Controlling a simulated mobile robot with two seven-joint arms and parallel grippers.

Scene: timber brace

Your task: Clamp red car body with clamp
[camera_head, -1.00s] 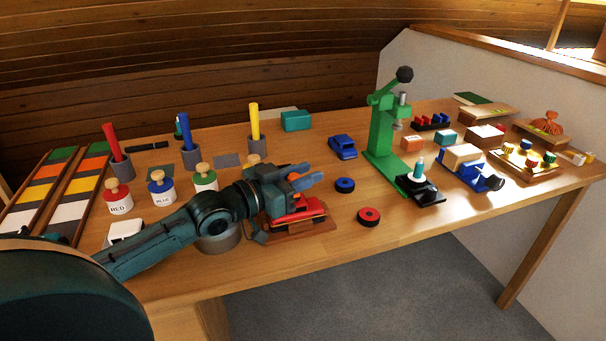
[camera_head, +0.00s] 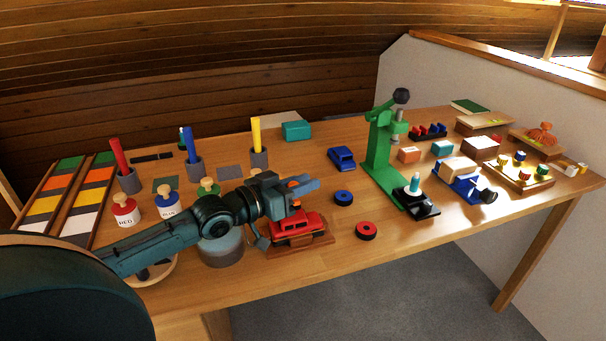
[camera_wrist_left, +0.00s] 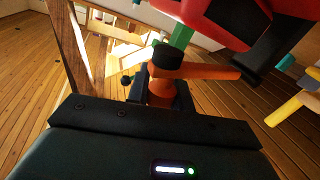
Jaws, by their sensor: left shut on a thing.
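The red car body (camera_head: 297,226) sits on a brown wooden base (camera_head: 318,241) near the table's front edge. In the left wrist view the red car body (camera_wrist_left: 222,18) fills the upper right. My left gripper (camera_head: 303,185) is just above and behind the car in the head view. It is shut on an orange clamp part, which I take to be the clamp's handle; the orange clamp (camera_wrist_left: 205,72) with its black cap shows in the wrist view. The clamp's contact with the car is not clear. My right gripper is not in view.
A blue wheel (camera_head: 343,198) and a red wheel (camera_head: 366,231) lie right of the car. A green press (camera_head: 380,150) stands beyond them. Paint jars (camera_head: 125,212) and brush cups (camera_head: 193,168) stand behind my left arm. A grey round tin (camera_head: 222,248) is left of the car.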

